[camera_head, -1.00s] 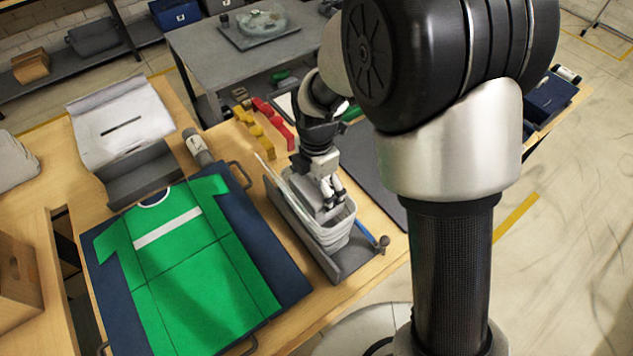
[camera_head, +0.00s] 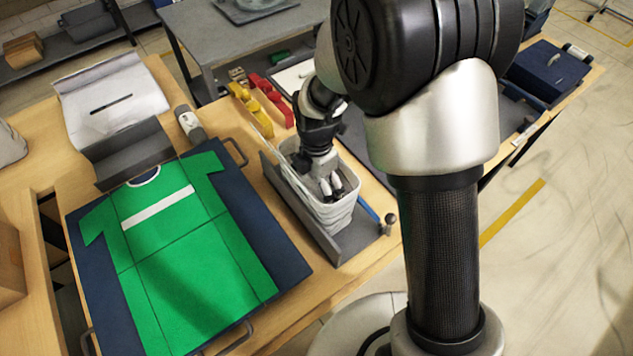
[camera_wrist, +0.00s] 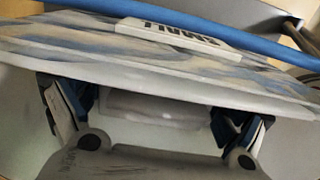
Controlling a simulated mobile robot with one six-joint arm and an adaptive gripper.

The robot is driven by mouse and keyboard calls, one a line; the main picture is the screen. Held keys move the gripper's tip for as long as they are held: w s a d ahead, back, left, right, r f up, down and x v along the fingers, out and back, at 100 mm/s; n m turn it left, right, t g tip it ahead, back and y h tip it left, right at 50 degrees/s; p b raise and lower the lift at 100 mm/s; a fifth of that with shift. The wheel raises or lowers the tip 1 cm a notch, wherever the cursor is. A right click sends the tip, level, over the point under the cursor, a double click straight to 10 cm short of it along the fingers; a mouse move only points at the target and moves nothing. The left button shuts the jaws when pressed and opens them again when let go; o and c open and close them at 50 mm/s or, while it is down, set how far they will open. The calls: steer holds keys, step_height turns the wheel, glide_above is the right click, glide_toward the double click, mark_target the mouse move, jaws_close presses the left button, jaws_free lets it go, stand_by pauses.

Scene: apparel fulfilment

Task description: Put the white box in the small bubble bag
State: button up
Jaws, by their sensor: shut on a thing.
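The small bubble bag (camera_head: 338,213) is whitish and stands open in a grey holder (camera_head: 288,212) to the right of the shirt. My gripper (camera_head: 336,189) points down into the bag's mouth. In the wrist view, my gripper (camera_wrist: 158,125) has its fingers on both sides of a pale block, the white box (camera_wrist: 155,107), and is shut on it. Most of the box is hidden by the bag wall and fingers. The bag wall (camera_wrist: 90,45) crosses the wrist view, with a white label (camera_wrist: 172,34) reading SMALL upside down.
A blue rod (camera_head: 368,209) with a round knob (camera_head: 390,219) runs along the holder. A green shirt (camera_head: 185,250) lies on a dark blue board (camera_head: 258,215) to the left. Yellow clips (camera_head: 248,108) and red clips (camera_head: 270,98) lie behind the bag.

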stand_by(0.3)
steer(key=o, duration=1)
steer(key=shift+o, duration=0.2)
steer(key=shift+r+p, duration=2.8)
steer(key=shift+r, duration=0.8)
